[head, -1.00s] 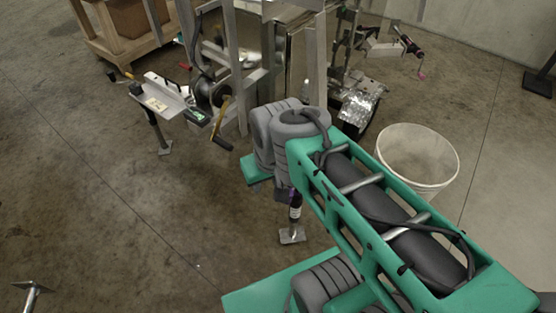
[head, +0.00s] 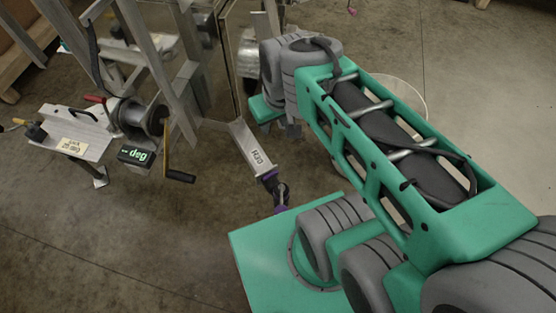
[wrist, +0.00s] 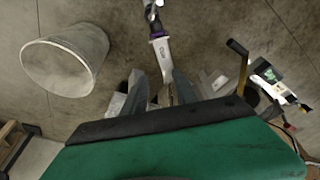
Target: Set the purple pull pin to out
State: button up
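A pale metal tongue (head: 252,150) with a printed label points toward me in the head view. At its end is a dark fitting with a purple part (head: 268,176), and another purple piece (head: 280,209) lies lower. Which purple piece is the pull pin, and its in or out setting, I cannot tell. In the wrist view the tongue (wrist: 165,52) runs up the picture, with a purple part (wrist: 157,36) near its end. My gripper (wrist: 160,78) has two grey fingers spread apart there, with the tongue seen between and beyond them. Nothing shows held.
A winch (head: 132,115) with a crank handle and a green-lit display (head: 136,155) stands left of the tongue. A white bracket (head: 76,135) is beside it. A pale bucket (wrist: 66,62) stands on the floor at left in the wrist view. Lower-left floor is clear.

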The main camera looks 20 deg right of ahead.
jog(key=w+f+n+g+b, duration=0.1)
jog(key=w+f+n+b, duration=0.1)
jog(key=f+n+b, duration=0.6)
jog(key=w+f+n+g+b, duration=0.15)
jog(key=f+b, duration=0.35)
jog(key=f, duration=0.7)
jog(key=n+b, duration=0.8)
jog(key=n, duration=0.3)
send_over(270, 174)
jog(key=shift+g, duration=0.25)
notch_tip(270, 174, down, 16)
jog(key=shift+r, duration=0.25)
notch_tip(270, 174, down, 7)
jog(key=shift+s+b, duration=0.1)
jog(key=shift+b, duration=1.15)
grip_shut()
